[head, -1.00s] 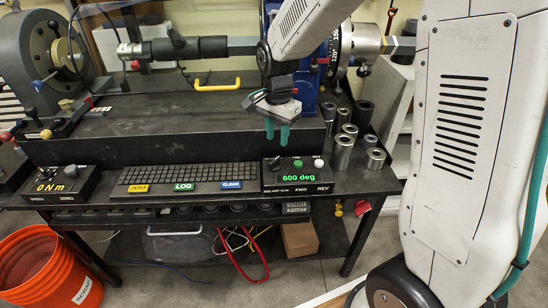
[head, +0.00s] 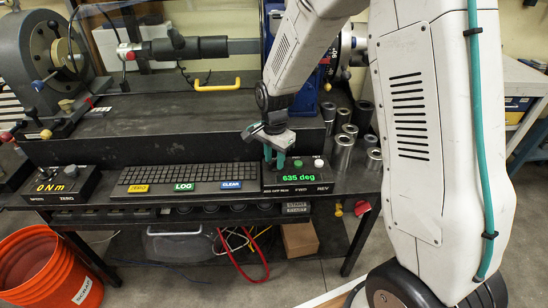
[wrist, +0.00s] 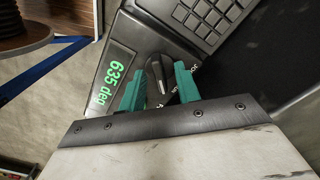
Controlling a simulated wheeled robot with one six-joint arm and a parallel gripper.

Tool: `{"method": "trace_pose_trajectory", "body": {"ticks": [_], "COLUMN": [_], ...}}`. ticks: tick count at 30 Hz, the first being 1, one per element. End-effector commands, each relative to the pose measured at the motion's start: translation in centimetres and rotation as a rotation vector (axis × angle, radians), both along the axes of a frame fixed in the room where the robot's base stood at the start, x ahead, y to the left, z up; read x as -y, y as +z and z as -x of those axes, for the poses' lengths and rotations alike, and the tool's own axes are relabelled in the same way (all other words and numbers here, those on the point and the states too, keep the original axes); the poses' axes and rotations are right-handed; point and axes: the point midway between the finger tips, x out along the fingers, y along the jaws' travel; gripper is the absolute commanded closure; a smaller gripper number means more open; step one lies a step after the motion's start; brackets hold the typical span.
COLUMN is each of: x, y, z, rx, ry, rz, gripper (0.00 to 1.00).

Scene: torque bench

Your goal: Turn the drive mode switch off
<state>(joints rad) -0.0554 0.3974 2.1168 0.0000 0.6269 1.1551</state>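The drive mode switch is a black rotary knob (wrist: 160,73) with a pale pointer line, on the black control box (head: 273,190) whose green display (head: 299,175) reads 635 deg. In the wrist view its body lies between the two teal fingers of my gripper (wrist: 160,88), with gaps beside it, so the gripper looks open. In the head view my gripper (head: 274,158) points down at the left part of the box, and its fingers mostly hide the knob. The small labels around the knob are too blurred to read for certain.
A green button (head: 298,163) and a pale button (head: 318,162) sit just right of the gripper. A keyboard (head: 190,173) lies to the left, with an 0 Nm display box (head: 62,185) beyond it. Metal sockets (head: 343,150) stand to the right; an orange bucket (head: 45,268) stands on the floor.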

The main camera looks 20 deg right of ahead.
Motion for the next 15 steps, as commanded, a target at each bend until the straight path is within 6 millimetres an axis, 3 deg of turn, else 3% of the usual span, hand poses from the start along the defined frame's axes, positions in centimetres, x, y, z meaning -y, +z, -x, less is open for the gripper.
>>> {"method": "trace_pose_trajectory", "body": {"ticks": [2, 5, 15], "x": [0.01, 0.01, 0.00], "y": [0.01, 0.02, 0.05], "z": [0.00, 0.00, 0.00], "rx": [0.000, 0.000, 0.000], "ry": [0.000, 0.000, 0.020], "rz": [0.000, 0.000, 0.000], "gripper": [0.73, 1.00, 1.00]}}
